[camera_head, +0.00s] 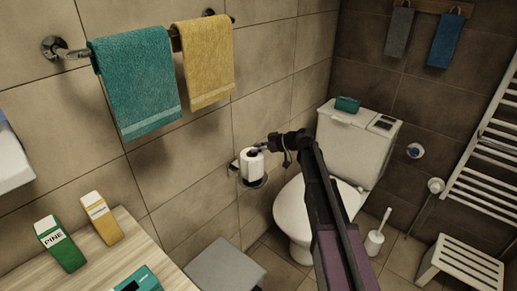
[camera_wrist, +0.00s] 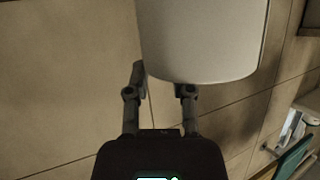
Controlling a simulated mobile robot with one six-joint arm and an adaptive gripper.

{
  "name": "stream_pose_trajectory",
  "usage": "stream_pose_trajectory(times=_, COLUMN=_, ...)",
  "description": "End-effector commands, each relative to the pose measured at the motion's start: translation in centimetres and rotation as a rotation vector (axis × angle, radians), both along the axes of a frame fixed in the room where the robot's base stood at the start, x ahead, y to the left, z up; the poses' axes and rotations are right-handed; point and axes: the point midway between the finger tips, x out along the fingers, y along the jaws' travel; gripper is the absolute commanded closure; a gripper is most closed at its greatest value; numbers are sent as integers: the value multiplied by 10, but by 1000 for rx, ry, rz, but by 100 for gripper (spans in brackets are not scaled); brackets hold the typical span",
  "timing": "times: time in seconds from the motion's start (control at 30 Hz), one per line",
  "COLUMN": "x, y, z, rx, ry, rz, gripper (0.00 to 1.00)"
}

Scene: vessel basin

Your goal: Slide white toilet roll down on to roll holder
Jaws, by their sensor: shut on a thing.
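The white toilet roll (camera_head: 252,168) is roughly upright near the tiled wall, left of the toilet, with its dark core opening facing up. It also fills the top of the wrist view (camera_wrist: 203,40). My gripper (camera_head: 263,148) reaches its upper edge from the right and is shut on it. In the wrist view the gripper's fingers (camera_wrist: 161,82) meet the roll's near side, with the right fingertip partly hidden. Metal parts of the roll holder (camera_head: 257,183) show below and left of the roll. I cannot tell how far the roll is on the holder.
The white toilet (camera_head: 300,216) stands right of the roll, close to my arm. A teal towel (camera_head: 137,80) and a yellow towel (camera_head: 205,62) hang above left. A grey bin or stool (camera_head: 224,268) is below. A toilet brush (camera_head: 375,240) stands at the right.

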Motion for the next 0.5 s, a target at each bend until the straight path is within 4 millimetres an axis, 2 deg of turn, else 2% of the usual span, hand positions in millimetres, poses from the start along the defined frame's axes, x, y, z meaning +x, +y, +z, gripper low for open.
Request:
stream_pose_trajectory(times=0.47, x=0, y=0, z=-4, rx=0, ry=0, rz=0, gripper=100)
stream_pose_trajectory(times=0.5, x=0, y=0, z=-4, rx=0, ry=0, rz=0, gripper=61)
